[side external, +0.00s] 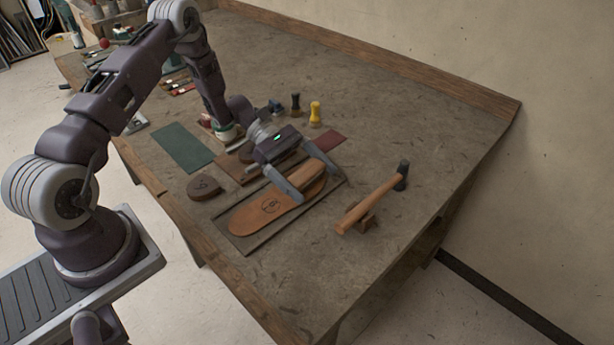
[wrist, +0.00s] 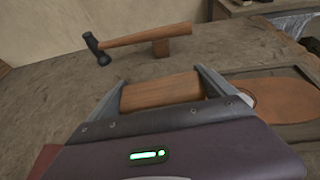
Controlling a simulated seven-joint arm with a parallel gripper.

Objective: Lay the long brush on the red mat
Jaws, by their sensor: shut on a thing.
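The long brush shows as a brown wooden block (side external: 298,177) between my fingers, over the upper end of the tan sole in the side view. In the wrist view its wooden back (wrist: 160,92) spans from finger to finger. Its bristles are hidden. The red mat (side external: 331,140) lies flat on the bench just behind the right finger, partly visible and apart from the brush. A reddish corner of it (wrist: 42,160) shows at the wrist view's lower left.
The sole (side external: 262,213) lies on a dark board (side external: 238,243). A hammer (side external: 370,202) rests on a small wooden block to the right. A yellow-handled tool (side external: 315,112) and a dark one (side external: 295,103) stand behind the red mat. A green mat (side external: 183,148) lies left.

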